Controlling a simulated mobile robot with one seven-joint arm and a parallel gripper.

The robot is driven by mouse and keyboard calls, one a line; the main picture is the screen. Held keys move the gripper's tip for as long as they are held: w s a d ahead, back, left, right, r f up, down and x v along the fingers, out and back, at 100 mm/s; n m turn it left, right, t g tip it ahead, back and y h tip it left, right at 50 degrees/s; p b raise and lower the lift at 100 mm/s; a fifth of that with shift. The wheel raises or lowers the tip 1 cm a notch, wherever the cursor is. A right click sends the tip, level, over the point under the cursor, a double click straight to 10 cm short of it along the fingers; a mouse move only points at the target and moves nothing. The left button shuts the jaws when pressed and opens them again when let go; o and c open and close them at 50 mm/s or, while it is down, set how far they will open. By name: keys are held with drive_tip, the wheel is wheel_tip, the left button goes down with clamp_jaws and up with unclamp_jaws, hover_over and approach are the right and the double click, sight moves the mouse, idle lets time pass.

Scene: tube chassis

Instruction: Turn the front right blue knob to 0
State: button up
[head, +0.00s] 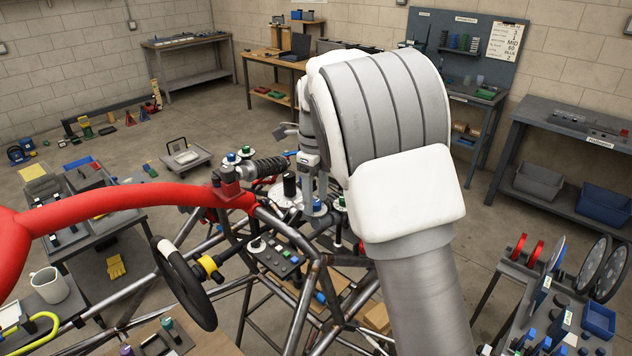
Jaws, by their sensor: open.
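A blue knob (318,208) sits on a pale round base on the tube chassis (270,222), near the picture's middle. Another blue knob (232,157) tops the suspension mount at left. I cannot tell for certain which one is the front right knob, and no dial marks are readable. My gripper (313,190) points down just above the middle blue knob, open. Its fingertips are small and partly hidden by my arm, so contact cannot be told.
Green knobs (340,203) stand close by. A black spring damper (262,168), a red tube (130,197) and a steering wheel (184,284) lie to the left. A workbench with discs (608,275) stands at right. Open floor shows behind the chassis.

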sight(317, 202)
wheel_tip(317, 202, up, 17)
drive_tip(key=shift+r, duration=0.15)
drive_tip(key=shift+d, duration=0.1)
idle(0.4)
drive_tip(key=s+d+f+n+t+y+b, duration=0.1)
drive_tip(key=s+d+n+b, duration=0.1)
drive_tip(key=s+d+n, duration=0.35)
drive_tip(key=s+d+f+n+t+b, duration=0.1)
drive_tip(key=s+d+n+t+b, duration=0.15)
drive_tip(key=s+n, duration=0.5)
drive_tip(key=s+d+f+n+t+h+b, duration=0.1)
drive_tip(key=s+d+f+n+t+b, duration=0.1)
drive_tip(key=s+f+n, duration=0.9)
drive_tip(key=s+f+b, duration=0.1)
drive_tip(key=s+f, duration=0.1)
drive_tip(key=s, duration=0.4)
drive_tip(key=shift+s+d+f+n, duration=0.15)
drive_tip(key=shift+d+f+n, duration=0.15)
drive_tip(key=shift+d+n, duration=0.1)
